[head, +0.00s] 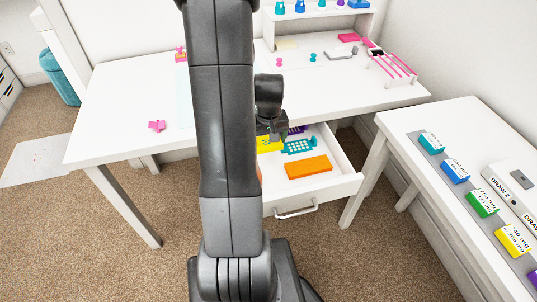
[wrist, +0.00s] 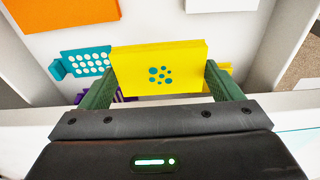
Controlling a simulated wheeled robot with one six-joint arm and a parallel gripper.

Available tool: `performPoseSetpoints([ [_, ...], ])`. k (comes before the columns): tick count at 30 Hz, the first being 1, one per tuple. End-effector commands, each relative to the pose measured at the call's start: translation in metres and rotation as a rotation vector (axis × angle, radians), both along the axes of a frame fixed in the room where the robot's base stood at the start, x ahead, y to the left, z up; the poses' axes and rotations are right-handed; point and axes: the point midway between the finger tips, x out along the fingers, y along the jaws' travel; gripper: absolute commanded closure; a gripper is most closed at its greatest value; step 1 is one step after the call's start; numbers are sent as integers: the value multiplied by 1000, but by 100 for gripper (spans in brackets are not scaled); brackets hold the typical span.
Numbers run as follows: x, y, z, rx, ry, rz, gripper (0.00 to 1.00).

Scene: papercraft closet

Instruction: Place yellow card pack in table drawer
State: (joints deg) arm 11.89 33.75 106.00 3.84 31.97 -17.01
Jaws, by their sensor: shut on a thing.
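The yellow card pack (wrist: 158,68), with teal dots on its face, is held between the two green fingers of my gripper (wrist: 158,85) in the wrist view. The table drawer (head: 335,188) is pulled open under the white table. In the head view the yellow pack (head: 266,145) shows partly behind my arm, over the drawer's back left part. My gripper is shut on the pack, above the drawer's inside. Whether the pack touches the drawer floor cannot be told. My arm hides the drawer's left side in the head view.
Inside the drawer lie an orange pack (head: 308,167), a teal dotted card piece (head: 299,146) and a purple piece (head: 297,130). Another yellow item (wrist: 222,68) lies behind the right finger. The white table top (head: 120,100) overhangs the drawer's back. A side table (head: 480,150) stands at right.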

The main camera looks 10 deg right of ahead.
Motion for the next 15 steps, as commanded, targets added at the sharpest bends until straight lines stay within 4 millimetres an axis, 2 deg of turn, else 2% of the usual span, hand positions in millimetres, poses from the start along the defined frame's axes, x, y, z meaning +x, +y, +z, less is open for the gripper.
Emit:
performPoseSetpoints([
  [1,-1,0,-12,2,6,-1,41],
  [3,-1,0,-24,1,5,-1,41],
  [11,0,0,-44,1,1,-1,41],
  [15,0,0,-62,1,4,-1,41],
])
